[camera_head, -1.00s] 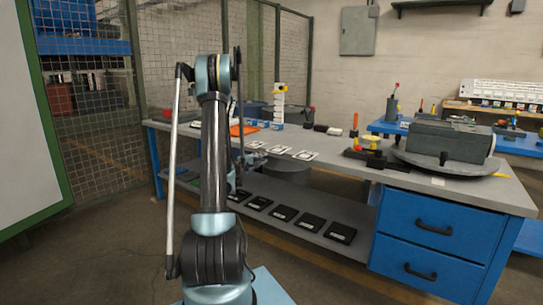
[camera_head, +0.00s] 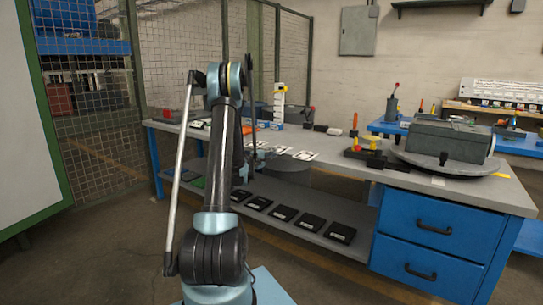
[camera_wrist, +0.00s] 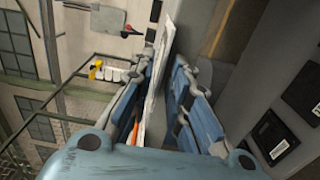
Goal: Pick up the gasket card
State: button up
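Several flat white cards with dark markings lie along the front part of the workbench top, one at the right end of the row (camera_head: 305,155) and one beside it (camera_head: 281,150). I cannot tell which is the gasket card. My gripper (camera_head: 250,163) is at the bench's front edge near the left cards, partly hidden by my arm. In the wrist view my gripper (camera_wrist: 162,95) has its blue fingers apart, on either side of a thin pale strip (camera_wrist: 161,65) seen nearly edge-on. I cannot tell whether that strip is a card or the bench edge, or whether the fingers touch it.
The workbench (camera_head: 400,178) has a lower shelf (camera_head: 310,232) with several black boxes (camera_head: 283,213). Blue drawers (camera_head: 420,245) stand at the right. A grey machine block (camera_head: 450,142) sits on a round plate at the bench's right. A wire fence (camera_head: 95,110) stands behind left.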

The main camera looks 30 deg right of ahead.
jog(key=shift+w+d, duration=0.1)
jog(key=shift+d, duration=0.15)
grip_shut()
jog(key=shift+r, duration=0.1)
notch_tip(320, 180, up, 2)
jog(key=shift+r, duration=0.15)
dwell(0.3)
